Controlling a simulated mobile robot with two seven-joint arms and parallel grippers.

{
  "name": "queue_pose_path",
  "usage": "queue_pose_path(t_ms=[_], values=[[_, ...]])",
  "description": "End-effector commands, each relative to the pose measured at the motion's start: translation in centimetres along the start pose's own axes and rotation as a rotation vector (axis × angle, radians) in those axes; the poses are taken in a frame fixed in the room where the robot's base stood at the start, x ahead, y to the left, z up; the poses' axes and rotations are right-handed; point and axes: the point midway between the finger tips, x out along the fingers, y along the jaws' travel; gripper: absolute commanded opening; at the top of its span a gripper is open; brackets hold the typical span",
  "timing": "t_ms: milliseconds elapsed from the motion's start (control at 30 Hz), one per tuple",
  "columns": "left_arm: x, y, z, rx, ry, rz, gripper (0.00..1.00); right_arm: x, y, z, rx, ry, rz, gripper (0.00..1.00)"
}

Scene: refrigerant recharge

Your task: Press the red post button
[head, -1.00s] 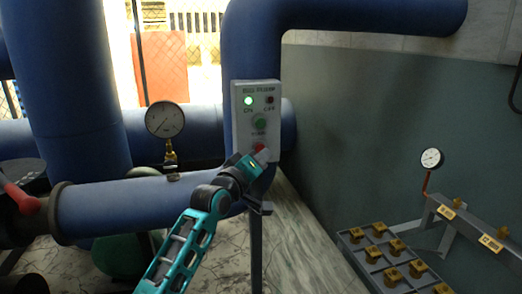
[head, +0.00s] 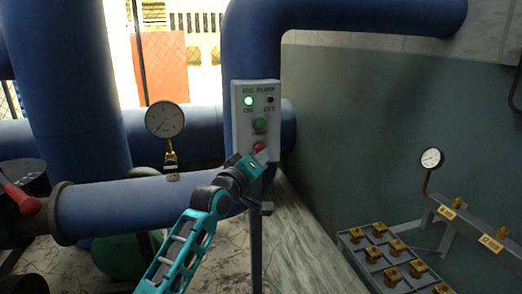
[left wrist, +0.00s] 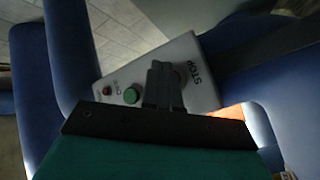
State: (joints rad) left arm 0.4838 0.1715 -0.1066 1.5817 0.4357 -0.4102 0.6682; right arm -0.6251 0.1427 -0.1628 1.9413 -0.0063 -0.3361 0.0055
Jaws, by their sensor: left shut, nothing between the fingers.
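The red button (head: 260,148) is low on a light grey post box (head: 240,125) labelled BIG PUMP, below a green button (head: 260,124). A green lamp (head: 248,101) glows by ON; the lamp (head: 270,100) by OFF is dark red. My left gripper (head: 255,162) is shut and empty, its tips close in front of the red button's lower edge. I cannot tell whether they touch it. My right gripper is out of view.
A thick blue pipe (head: 245,50) runs behind the box, which stands on a thin post (head: 256,245). A gauge (head: 164,119) rises from a lower blue pipe (head: 125,208) on the left. A rack with brass fittings (head: 350,241) is at the lower right.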

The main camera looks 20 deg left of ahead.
Motion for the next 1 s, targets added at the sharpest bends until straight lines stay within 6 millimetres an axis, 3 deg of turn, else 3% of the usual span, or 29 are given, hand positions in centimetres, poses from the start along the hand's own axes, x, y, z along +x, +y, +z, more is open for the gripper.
queue_pose_path(t_ms=[1000], values=[[0.60,-0.43,-0.45,0.000,0.000,0.000,0.00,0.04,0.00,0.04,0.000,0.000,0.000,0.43]])
